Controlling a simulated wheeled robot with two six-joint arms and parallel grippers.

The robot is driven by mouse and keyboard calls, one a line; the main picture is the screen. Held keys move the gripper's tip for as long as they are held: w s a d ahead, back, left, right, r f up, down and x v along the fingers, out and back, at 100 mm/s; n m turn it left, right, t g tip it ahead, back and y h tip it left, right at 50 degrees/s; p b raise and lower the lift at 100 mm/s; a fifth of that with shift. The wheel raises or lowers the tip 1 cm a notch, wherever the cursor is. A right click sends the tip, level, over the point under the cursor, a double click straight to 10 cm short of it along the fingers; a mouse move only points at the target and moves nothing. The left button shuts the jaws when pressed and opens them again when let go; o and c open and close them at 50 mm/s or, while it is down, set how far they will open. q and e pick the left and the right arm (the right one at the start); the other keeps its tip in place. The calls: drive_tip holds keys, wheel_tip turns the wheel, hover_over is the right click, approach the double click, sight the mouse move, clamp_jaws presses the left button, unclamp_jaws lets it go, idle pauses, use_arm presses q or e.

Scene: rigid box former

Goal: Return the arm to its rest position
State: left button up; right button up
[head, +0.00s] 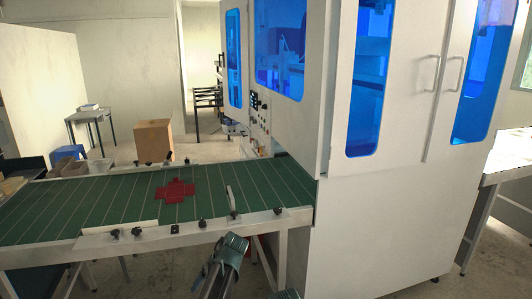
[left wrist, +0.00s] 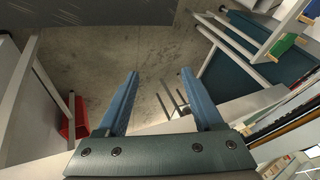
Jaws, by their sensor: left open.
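In the left wrist view, my left gripper (left wrist: 158,75) has its two blue fingers spread wide. Nothing is between them, and bare concrete floor shows beyond. In the head view, a dark teal part of my arm (head: 230,250) rises from the bottom edge, in front of the near rail of the conveyor; its fingers are hard to make out there. A small dark teal piece shows at the bottom edge to its right, too cut off to identify. A red cross-shaped blank (head: 176,190) lies flat on the green conveyor belt (head: 90,205), apart from the arm.
The large white box former (head: 400,190) with blue windows stands at the belt's right end. A cardboard box (head: 153,140) and a small table (head: 88,114) stand behind. Floor is open below the conveyor.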

use_arm(q)
drive_tip(key=s+d+f+m+h, duration=0.1)
drive_tip(key=s+m+h, duration=0.2)
drive_tip(key=s, duration=0.5)
drive_tip(key=s+d+f+m+h, duration=0.2)
drive_tip(key=s+m+h, duration=0.1)
drive_tip(key=s, duration=0.6)
drive_tip(key=s+d+m+g+y, duration=0.1)
drive_tip(key=s+d+m, duration=0.2)
drive_tip(key=d, duration=0.8)
drive_tip(key=shift+s+r+m+g+p, duration=0.35)
drive_tip(key=shift+s+r+g, duration=0.1)
drive_tip(key=shift+s, duration=0.75)
